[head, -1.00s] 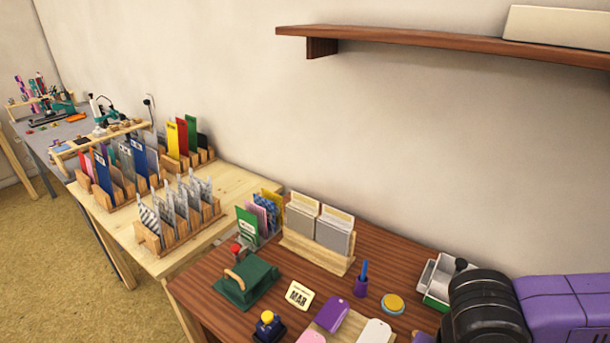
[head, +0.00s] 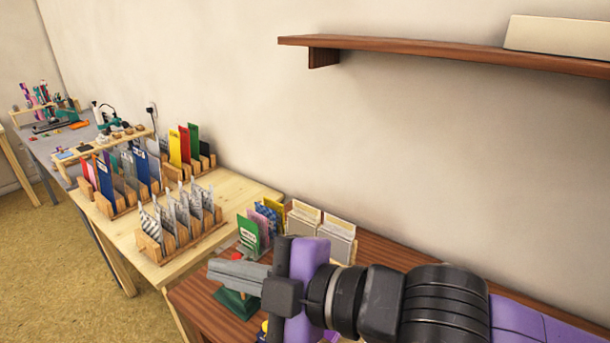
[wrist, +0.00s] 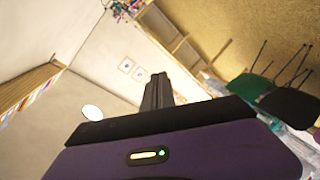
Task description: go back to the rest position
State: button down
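My gripper (head: 214,270) is in the lower middle of the head view, held up above the brown table with its fingers pointing left. In the wrist view, its two fingers (wrist: 158,80) lie together with nothing between them. My arm stretches in from the right and hides much of the brown table (head: 200,305). A dark green item (head: 236,305) on that table shows partly below the fingers.
A card holder with grey cards (head: 325,235) and a green card (head: 249,236) stand behind my gripper. The pale wood table (head: 240,190) to the left bears racks of colored sheets. A wall shelf (head: 430,55) is above. Stools (wrist: 290,100) show in the wrist view.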

jog(key=d+r+m+t+y, duration=0.3)
jog(key=r+m+t+y, duration=0.3)
jog(key=r, duration=1.1)
jog(key=d+f+m+t+h, duration=0.2)
jog(key=d+m+t+h, duration=1)
jog(key=m, duration=0.3)
jog(key=s+d+f+m+g+h, duration=0.1)
jog(key=s+d+f+m+h, duration=0.4)
jog(key=f, duration=0.4)
jog(key=s+d+f+m+g+h, duration=0.1)
jog(key=s+d+f+m+h, duration=0.2)
jog(key=d+f+h, duration=0.5)
jog(key=s+d+f+n+g+y, duration=0.1)
jog(key=s+f+n+g+y, duration=0.3)
jog(key=s+f, duration=1.5)
jog(key=s+n+g, duration=0.1)
jog(key=g, duration=0.2)
jog(key=shift+s+d+g+y, duration=0.3)
jog(key=shift+g+y, duration=0.1)
